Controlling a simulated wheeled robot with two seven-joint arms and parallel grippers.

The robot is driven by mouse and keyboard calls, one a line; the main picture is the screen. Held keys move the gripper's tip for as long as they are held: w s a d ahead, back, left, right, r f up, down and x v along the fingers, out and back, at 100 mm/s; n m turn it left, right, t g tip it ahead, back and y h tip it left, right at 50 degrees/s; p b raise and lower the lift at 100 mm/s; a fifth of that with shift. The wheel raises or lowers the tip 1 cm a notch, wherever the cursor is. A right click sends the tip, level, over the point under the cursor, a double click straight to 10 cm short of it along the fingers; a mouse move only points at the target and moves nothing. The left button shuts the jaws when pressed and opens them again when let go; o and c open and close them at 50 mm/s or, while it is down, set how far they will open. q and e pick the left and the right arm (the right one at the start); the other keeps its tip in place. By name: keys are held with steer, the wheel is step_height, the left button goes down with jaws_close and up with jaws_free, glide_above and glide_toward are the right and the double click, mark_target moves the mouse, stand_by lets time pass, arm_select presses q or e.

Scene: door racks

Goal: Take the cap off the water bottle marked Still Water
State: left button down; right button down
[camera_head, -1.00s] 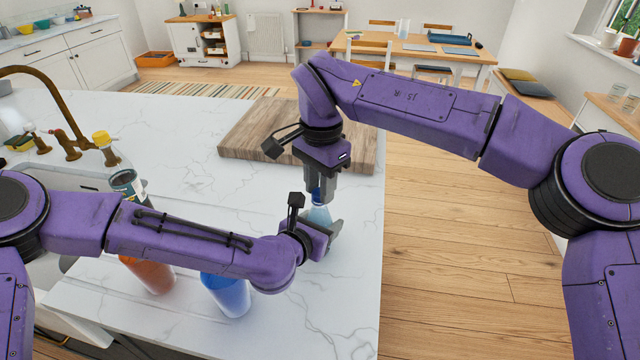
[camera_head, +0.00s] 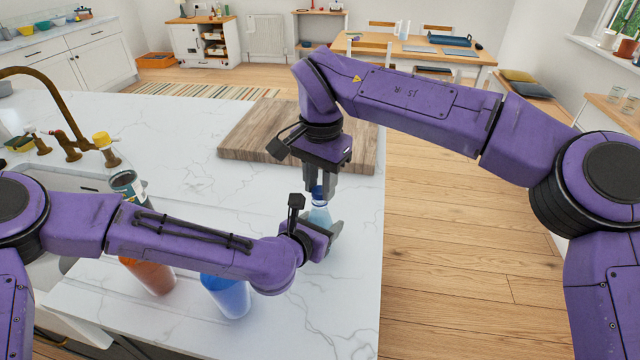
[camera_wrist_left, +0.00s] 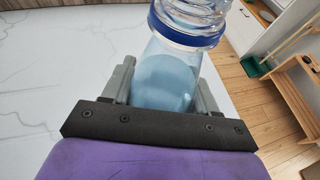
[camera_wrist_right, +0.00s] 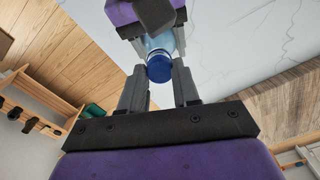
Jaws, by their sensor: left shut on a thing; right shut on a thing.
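A clear, pale blue bottle (camera_head: 320,216) stands upright near the counter's right edge; I cannot read any marking on it. My left gripper (camera_head: 324,228) is shut around its body from the side, and the left wrist view shows the body (camera_wrist_left: 168,75) between the fingers. The bottle's blue cap (camera_head: 317,192) is on top, at the neck. My right gripper (camera_head: 321,188) points down from above, shut on the cap. In the right wrist view the cap (camera_wrist_right: 160,69) sits between its fingers. The finger contact is partly hidden in the head view.
An orange bottle (camera_head: 150,277) and a darker blue bottle (camera_head: 230,295) stand below my left arm. A dark-labelled container (camera_head: 128,185) stands by the sink and brass tap (camera_head: 62,128). A wooden board (camera_head: 250,135) lies behind my right gripper. The counter ends just right of the bottle.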

mark_target(320, 190)
steer(key=shift+r, duration=0.75)
steer(key=shift+r, duration=2)
arm_select(q)
steer(key=shift+c, duration=1.1)
jaws_free()
